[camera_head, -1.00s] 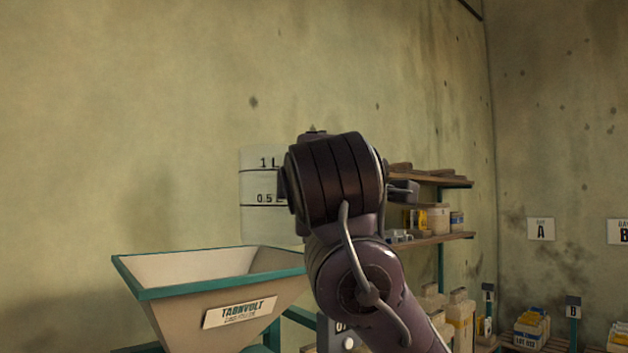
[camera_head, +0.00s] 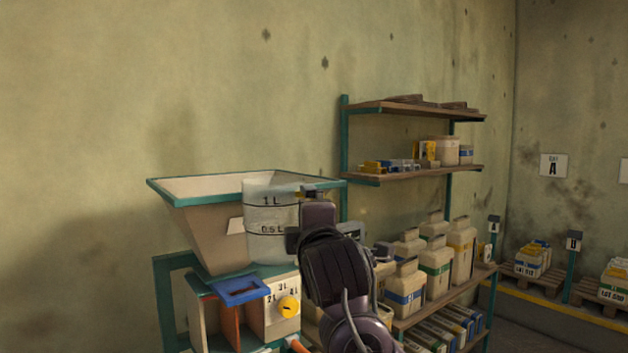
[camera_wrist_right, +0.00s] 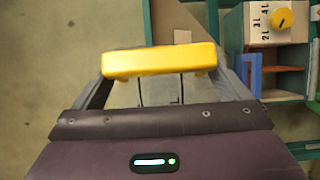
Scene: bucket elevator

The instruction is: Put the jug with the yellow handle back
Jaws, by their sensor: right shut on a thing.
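The jug (camera_head: 268,222) is clear, with 1 L and 0.5 L marks. It is upright in the head view, in front of the right part of the hopper (camera_head: 195,225). Its yellow handle (camera_wrist_right: 160,60) lies between the two fingers in the right wrist view. My right gripper (camera_wrist_right: 166,78) is shut on that handle; in the head view my dark wrist hides the grip and the jug's right side. The jug's base is just above a box with a yellow knob (camera_head: 288,306); whether they touch is unclear. My left gripper is not in view.
A blue frame (camera_head: 240,291) and an orange panel sit left of the knob box. A shelf rack (camera_head: 425,172) with bottles (camera_head: 437,265) and small boxes stands to the right. Pallets (camera_head: 540,260) with stacked goods lie farther right.

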